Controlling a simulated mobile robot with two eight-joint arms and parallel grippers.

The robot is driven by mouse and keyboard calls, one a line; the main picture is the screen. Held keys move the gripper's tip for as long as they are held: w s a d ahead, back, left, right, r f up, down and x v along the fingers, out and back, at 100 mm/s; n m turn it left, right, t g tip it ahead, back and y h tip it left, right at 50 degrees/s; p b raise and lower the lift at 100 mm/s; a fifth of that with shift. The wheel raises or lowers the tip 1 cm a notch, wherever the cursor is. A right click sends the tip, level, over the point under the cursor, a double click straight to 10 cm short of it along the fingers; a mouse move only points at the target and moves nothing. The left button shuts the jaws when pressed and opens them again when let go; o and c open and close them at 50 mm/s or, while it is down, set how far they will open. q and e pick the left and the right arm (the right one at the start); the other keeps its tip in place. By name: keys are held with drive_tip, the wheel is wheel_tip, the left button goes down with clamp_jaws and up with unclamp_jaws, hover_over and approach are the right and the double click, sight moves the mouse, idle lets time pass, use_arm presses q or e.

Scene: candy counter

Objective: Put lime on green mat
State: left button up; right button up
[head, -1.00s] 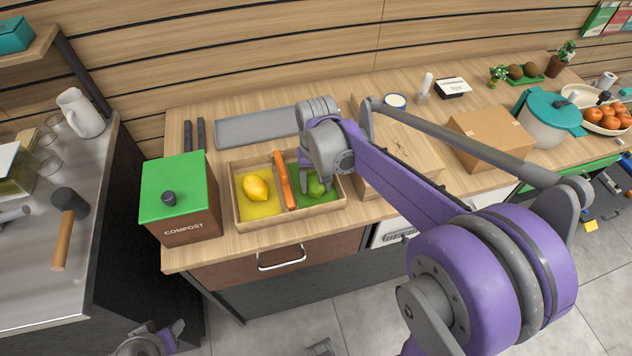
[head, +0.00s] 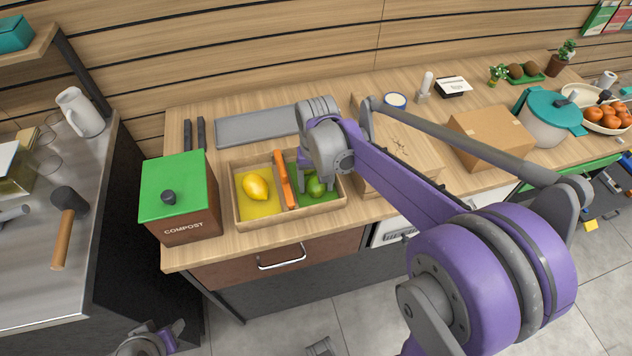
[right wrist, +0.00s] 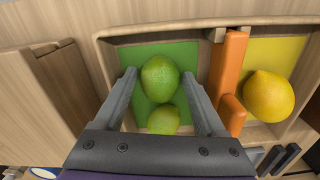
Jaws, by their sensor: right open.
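A green lime (right wrist: 160,78) lies on the green mat (right wrist: 188,52) in one compartment of a wooden tray. It also shows in the head view (head: 316,187). A second, lighter green fruit (right wrist: 163,120), like a lime, lies nearer my wrist, partly hidden by the gripper's palm. My right gripper (right wrist: 158,82) is open, its fingers on either side of the lime with small gaps visible. In the head view it reaches down into the tray's right compartment. My left gripper (head: 165,338) is at the lower left, low beside the counter; its jaw opening is unclear.
The wooden tray (head: 290,221) also holds a lemon (head: 256,185) on a yellow mat (head: 262,208). An orange divider-like bar (head: 283,178) lies between the compartments. A compost bin (head: 181,201) stands left, a wooden box (head: 410,178) right, and a grey tray (head: 255,127) behind.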

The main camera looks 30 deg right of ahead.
drive_tip(key=shift+r+p, duration=1.75)
drive_tip(key=shift+r, duration=1.3)
use_arm(q)
drive_tip(key=r, duration=0.2)
drive_tip(key=w+r, duration=0.1)
drive_tip(key=r, duration=0.1)
drive_tip(key=shift+w+r, duration=0.2)
drive_tip(key=shift+r, duration=0.05)
use_arm(e)
drive_tip(key=o, duration=0.4)
use_arm(q)
drive_tip(key=shift+w+r+p, duration=0.15)
drive_tip(key=shift+r+p, duration=0.15)
drive_tip(key=shift+r, duration=0.15)
use_arm(e)
drive_tip(key=shift+o, duration=0.2)
wheel_tip(320, 180, up, 11)
drive_tip(key=shift+f, duration=0.15)
drive_tip(key=shift+s, duration=0.1)
drive_tip(key=s+a+f+n+t, duration=0.2)
drive_tip(key=s+a+f, duration=0.1)
drive_tip(key=s+f, duration=0.3)
drive_tip(key=s+a+f+n+t, duration=0.2)
drive_tip(key=s+a+f+t, duration=0.1)
drive_tip(key=s+f, duration=0.3)
drive_tip(key=shift+s+a+n+t, duration=0.3)
drive_tip(key=shift+s+a, duration=0.1)
drive_tip(key=shift+s, duration=0.7)
